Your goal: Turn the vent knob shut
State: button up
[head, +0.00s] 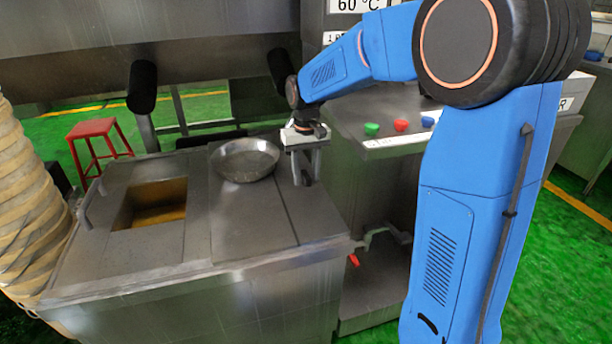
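My gripper (307,181) points down above the right rear part of the steel counter, right of the metal pan. Its fingers look spread, with a gap between them. A small dark round part (307,178) shows low between or just behind the fingers. I cannot tell whether it is the vent knob or whether the fingers touch it. No vent knob can be made out for certain. Green (371,129), red (401,125) and blue (427,121) knobs or buttons stand on a panel right of my gripper.
A shallow metal pan (245,160) sits on the counter (245,222), left of my gripper. A square opening with brown contents (152,203) lies farther left. A pipe with a red handle (353,260) is at the counter's right side. A red stool (98,131) stands behind.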

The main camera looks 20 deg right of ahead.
jog(key=shift+f, duration=0.25)
grip_shut()
